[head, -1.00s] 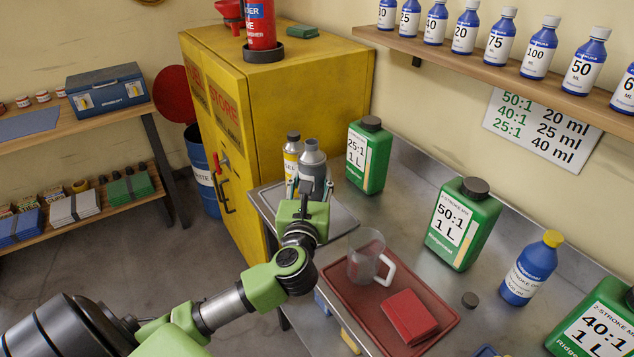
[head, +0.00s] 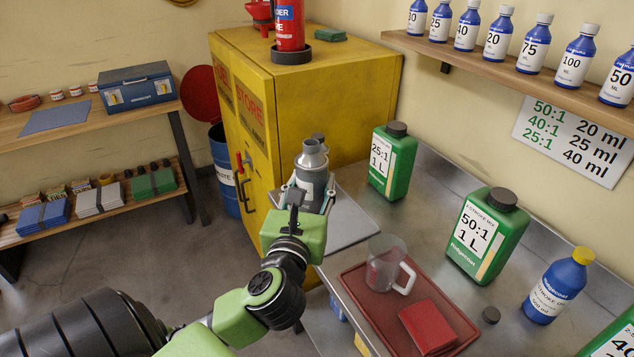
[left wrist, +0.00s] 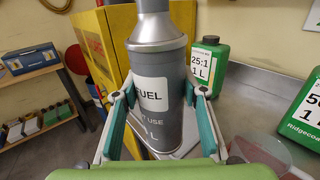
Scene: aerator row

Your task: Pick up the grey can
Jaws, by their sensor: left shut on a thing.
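The grey can (head: 312,172) is a metal bottle with a narrow neck and a white label reading "FUEL" in the left wrist view (left wrist: 157,100). My left gripper (head: 311,196) is shut on it, with a finger on each side of its body, also in the left wrist view (left wrist: 157,112). The can is upright and appears raised above the grey tray (head: 352,222). My right gripper is not in view.
A yellow cabinet (head: 335,105) stands behind the can. Green jugs (head: 391,162) (head: 487,236) and a blue bottle (head: 557,287) stand on the metal bench. A red tray (head: 372,318) holds a clear jug (head: 384,262) and a folded red cloth (head: 427,327).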

